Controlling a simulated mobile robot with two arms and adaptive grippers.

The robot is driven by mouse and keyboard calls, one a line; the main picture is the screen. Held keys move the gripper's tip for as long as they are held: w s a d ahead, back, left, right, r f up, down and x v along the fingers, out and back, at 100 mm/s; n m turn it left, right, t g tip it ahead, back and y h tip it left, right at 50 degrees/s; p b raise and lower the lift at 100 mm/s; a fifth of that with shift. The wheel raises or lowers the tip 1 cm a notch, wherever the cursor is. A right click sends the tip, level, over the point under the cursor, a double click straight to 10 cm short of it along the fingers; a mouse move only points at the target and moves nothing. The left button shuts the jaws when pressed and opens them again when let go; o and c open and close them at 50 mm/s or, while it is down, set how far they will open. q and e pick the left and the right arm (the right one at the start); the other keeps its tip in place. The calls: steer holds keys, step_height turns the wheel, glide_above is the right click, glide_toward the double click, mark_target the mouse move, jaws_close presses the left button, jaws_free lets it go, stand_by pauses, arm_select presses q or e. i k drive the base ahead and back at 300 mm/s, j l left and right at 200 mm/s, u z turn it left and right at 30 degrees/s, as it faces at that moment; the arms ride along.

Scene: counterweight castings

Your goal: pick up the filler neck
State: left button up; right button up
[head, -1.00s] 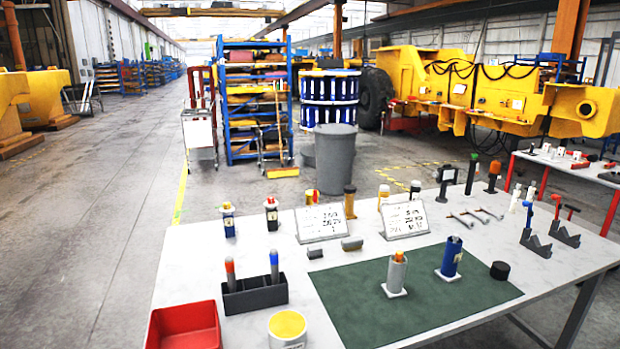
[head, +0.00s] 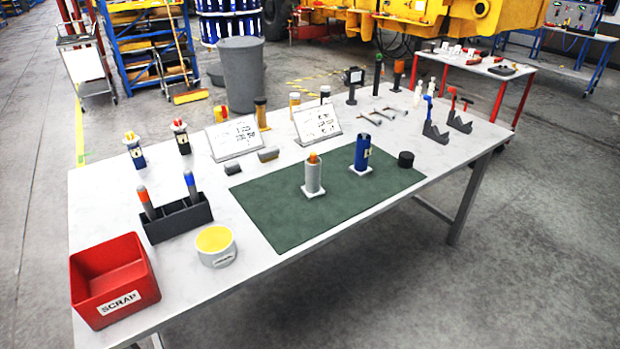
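No part is labelled as the filler neck, and I cannot tell for sure which one it is. A grey cylinder with an orange top (head: 313,174) stands upright on a white square base on the green mat (head: 290,222). A blue cylinder (head: 362,153) stands upright on a similar white base to its right, also on the mat. A short black cylinder (head: 405,159) is at the mat's right edge. Neither of my grippers is in view.
On the table (head: 190,272) are a red scrap bin (head: 115,280), a yellow-topped white tub (head: 216,246), a dark holder with two markers (head: 176,219), two sign stands (head: 234,138) (head: 317,122) and several tools. A grey barrel (head: 243,75) stands behind. The mat's front is clear.

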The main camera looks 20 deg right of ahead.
mark_target(313, 188)
steer(key=i+z, duration=0.25)
steer(key=z, duration=0.15)
steer(key=i+z, duration=0.5)
steer(key=z, duration=0.25)
